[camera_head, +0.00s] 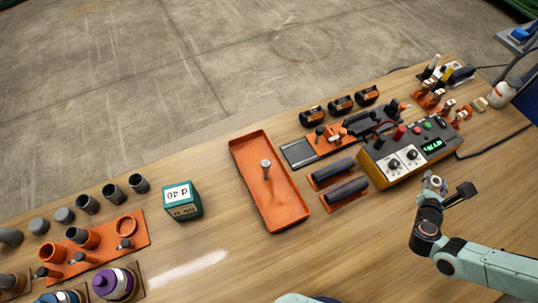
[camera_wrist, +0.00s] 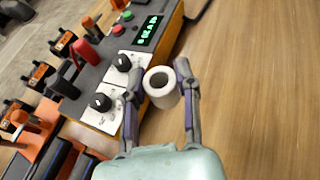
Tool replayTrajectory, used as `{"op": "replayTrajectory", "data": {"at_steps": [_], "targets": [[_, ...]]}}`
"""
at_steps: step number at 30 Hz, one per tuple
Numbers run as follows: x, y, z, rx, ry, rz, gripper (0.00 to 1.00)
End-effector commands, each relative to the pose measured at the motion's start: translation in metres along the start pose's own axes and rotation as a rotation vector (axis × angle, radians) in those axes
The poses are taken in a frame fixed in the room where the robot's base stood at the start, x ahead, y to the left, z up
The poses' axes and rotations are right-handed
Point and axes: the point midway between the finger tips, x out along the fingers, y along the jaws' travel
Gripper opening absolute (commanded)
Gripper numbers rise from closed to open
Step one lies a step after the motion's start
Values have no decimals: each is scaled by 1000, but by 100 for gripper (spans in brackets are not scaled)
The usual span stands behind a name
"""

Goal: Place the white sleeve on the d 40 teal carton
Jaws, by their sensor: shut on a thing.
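The white sleeve (camera_wrist: 160,85) is a short white ring held upright between the two fingers of my gripper (camera_wrist: 160,88) in the wrist view. In the head view my gripper (camera_head: 437,187) is at the right, over the table just in front of the control box, and the sleeve between the fingers is small there. The teal carton (camera_head: 183,208) stands on the table left of the centre, with a white label reading d 40 on top. It is far to the left of my gripper. Nothing lies on its top.
An orange tray (camera_head: 245,150) with a metal bolt-like part lies between the carton and my gripper. The control box (camera_head: 408,150) with knobs stands close behind my gripper. An orange rack (camera_head: 140,232) with dark cups is left of the carton. The table front is mostly clear.

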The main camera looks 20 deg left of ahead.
Motion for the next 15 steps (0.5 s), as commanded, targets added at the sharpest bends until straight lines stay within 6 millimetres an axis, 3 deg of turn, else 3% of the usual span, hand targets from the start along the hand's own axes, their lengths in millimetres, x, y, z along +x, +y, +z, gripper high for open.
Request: {"op": "replayTrajectory", "data": {"at_steps": [9,15], "targets": [[0,19,-8,-24,2,75,14],[-4,84,0,-125,-4,295,14]]}}
